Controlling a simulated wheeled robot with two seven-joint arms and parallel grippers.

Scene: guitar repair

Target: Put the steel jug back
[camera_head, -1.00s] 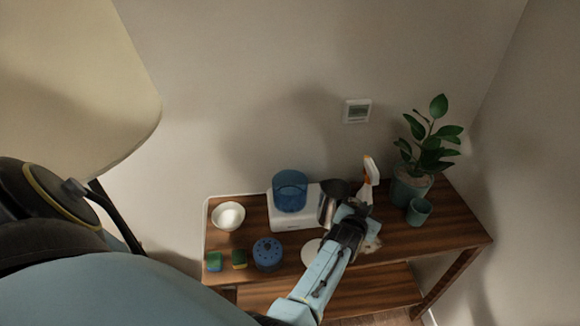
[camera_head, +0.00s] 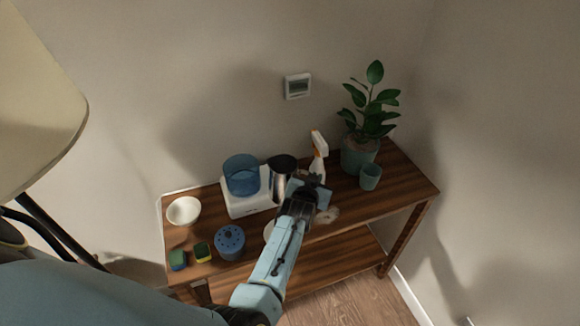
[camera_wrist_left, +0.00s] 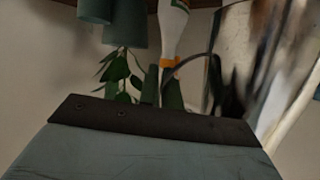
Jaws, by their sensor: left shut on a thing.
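The steel jug (camera_head: 281,177) stands upright with a dark top, on the wooden table just right of the white appliance with a blue tank (camera_head: 242,178). My left gripper (camera_head: 308,188) is at the jug's right side, shut on it. In the left wrist view the shiny jug wall (camera_wrist_left: 232,55) is close up at the right, with a dark curved handle beside it. The fingertips and the exact grip are hidden. My right gripper is not in view.
A spray bottle (camera_head: 318,158) stands right behind the gripper. A teal cup (camera_head: 370,177) and a potted plant (camera_head: 360,155) are farther right. The table's right end (camera_head: 405,187) is clear.

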